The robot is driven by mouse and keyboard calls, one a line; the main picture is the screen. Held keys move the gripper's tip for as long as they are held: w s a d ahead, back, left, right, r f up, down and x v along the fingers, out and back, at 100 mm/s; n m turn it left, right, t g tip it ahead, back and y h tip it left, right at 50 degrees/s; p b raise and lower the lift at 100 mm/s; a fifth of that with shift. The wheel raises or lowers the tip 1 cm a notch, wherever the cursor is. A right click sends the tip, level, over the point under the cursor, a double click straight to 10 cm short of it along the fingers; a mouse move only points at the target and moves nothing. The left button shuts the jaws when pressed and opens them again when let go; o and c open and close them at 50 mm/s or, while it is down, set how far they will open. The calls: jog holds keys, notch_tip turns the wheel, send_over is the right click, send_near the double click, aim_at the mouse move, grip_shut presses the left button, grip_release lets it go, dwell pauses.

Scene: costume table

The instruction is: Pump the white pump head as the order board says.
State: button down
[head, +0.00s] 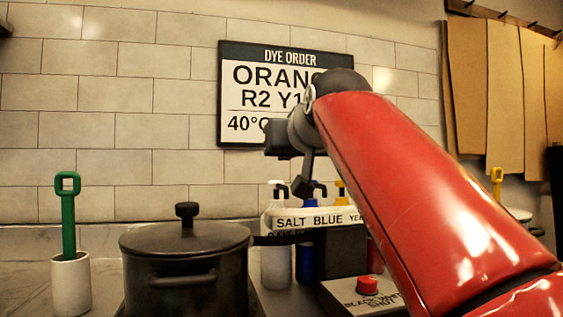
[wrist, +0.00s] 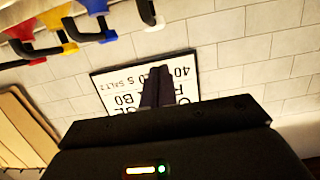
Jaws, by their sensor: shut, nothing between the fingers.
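The order board (head: 235,130) on the wall reads "DYE ORDER", "ORANG…", "R2 Y1…" and "40°C"; my arm hides part. My gripper (head: 307,182) is shut and empty, pointing down in front of the board, near the bottle tops in the picture. Its fingers (wrist: 155,88) are together. Contact with any pump cannot be seen.
A blue bottle (head: 312,257) and a yellow pump (head: 341,190) stand right of the white one, behind the label strip (head: 318,219). A lidded pot (head: 185,265) stands left. A red button (head: 367,286) is on a panel in front. A green-handled tool (head: 68,225) is far left.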

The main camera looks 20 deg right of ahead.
jog(key=v, duration=0.5)
dwell(0.8)
